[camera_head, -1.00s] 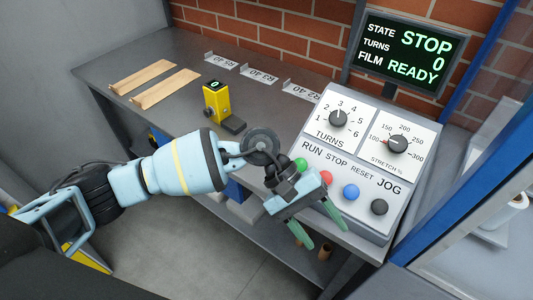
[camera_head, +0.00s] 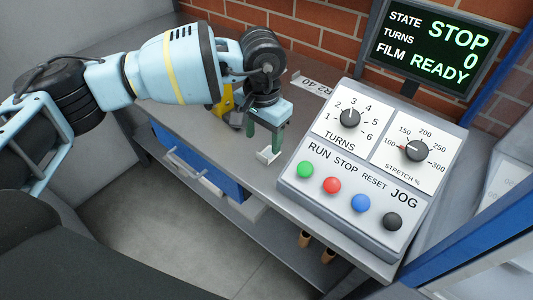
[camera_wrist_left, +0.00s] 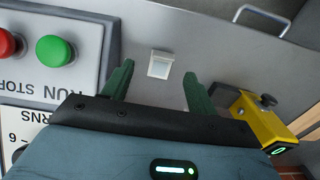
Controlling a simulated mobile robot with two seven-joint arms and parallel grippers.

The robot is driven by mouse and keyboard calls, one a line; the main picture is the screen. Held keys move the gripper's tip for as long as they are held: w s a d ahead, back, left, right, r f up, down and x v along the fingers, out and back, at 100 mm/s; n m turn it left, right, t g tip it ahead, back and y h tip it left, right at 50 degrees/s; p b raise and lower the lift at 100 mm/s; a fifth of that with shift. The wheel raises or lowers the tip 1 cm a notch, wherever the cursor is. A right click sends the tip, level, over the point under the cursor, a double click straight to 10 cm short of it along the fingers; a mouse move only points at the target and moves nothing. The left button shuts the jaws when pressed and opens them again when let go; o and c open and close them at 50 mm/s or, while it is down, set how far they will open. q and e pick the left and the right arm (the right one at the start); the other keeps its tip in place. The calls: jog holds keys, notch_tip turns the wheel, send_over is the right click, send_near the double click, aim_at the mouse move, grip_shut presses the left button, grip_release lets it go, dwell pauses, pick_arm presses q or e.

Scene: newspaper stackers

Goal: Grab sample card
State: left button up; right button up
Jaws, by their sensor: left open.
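A small white card (camera_head: 267,155) lies on the grey bench top near its front edge, left of the control console. It also shows in the left wrist view (camera_wrist_left: 159,64), just ahead of and between the two fingers. My left gripper (camera_head: 264,138) points down just above and behind the card in the head view. Its green fingers are open and empty, one on each side of the card in the left wrist view (camera_wrist_left: 158,78). Whether the fingertips are level with the card is unclear. My right gripper is not in view.
The control console (camera_head: 345,205) with knobs and coloured buttons stands close right of the card. A yellow device (camera_wrist_left: 262,120) stands on the other side of the gripper. A blue drawer (camera_head: 200,165) with a handle is below the bench edge. A labelled plate (camera_head: 312,84) lies behind.

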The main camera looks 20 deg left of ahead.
aim_at(262, 153)
pick_arm(q)
jog(key=shift+w+f, duration=0.2)
jog(key=shift+f, duration=0.75)
jog(key=shift+w+a+f+p, duration=0.1)
jog(key=shift+a+f+p, duration=0.1)
jog(key=shift+f, duration=1.1)
jog(key=shift+a+f+p, duration=0.1)
jog(key=shift+f+p, duration=0.05)
jog(key=shift+f, duration=1.1)
jog(key=shift+c, duration=0.2)
jog(key=c, duration=1)
